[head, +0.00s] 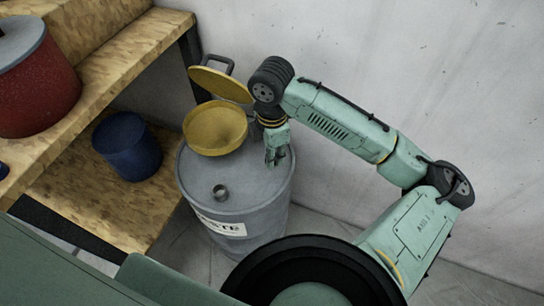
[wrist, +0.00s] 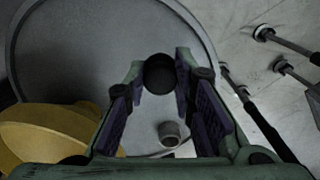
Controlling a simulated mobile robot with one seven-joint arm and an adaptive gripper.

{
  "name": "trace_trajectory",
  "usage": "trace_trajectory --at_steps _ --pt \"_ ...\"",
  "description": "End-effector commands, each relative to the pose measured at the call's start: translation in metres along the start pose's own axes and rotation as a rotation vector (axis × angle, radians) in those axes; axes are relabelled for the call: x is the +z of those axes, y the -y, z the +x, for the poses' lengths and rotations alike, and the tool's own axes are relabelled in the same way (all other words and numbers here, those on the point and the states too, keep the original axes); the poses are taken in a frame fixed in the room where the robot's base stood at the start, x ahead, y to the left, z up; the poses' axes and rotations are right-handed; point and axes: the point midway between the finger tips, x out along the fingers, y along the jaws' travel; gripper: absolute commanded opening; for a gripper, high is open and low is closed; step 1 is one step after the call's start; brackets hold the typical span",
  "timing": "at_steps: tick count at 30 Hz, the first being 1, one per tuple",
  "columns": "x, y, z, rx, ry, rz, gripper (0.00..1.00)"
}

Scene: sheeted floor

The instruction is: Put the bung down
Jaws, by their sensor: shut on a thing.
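My gripper (head: 276,152) is over the back right part of the grey drum's (head: 252,185) top in the head view. In the wrist view my gripper (wrist: 160,76) is shut on the bung (wrist: 159,74), a dark round piece between the fingertips. The bung cannot be made out in the head view. Its gap above the drum top is hard to judge. A short open neck (head: 220,191) stands up from the front of the drum top; it also shows in the wrist view (wrist: 169,134), between and below the fingers.
A yellow funnel (head: 215,130) with its lid (head: 220,84) raised stands on the drum's back left. A wooden shelf (head: 88,190) at left holds a blue bin (head: 127,146) and a red pot (head: 38,85). A wall is close behind. The drum top's right side looks bare.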

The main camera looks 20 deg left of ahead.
Motion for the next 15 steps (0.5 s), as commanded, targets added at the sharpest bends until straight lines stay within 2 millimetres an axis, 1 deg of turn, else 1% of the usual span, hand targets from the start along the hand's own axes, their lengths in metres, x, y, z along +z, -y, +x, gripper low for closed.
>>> trace_trajectory --at_steps 3,6,15 --pt "0.0 0.001 0.017 -0.003 0.0 0.002 0.0" --pt "0.0 0.001 0.026 -0.002 -0.001 0.002 0.0" --pt "-0.001 0.001 0.029 -0.001 0.0 0.001 0.0"
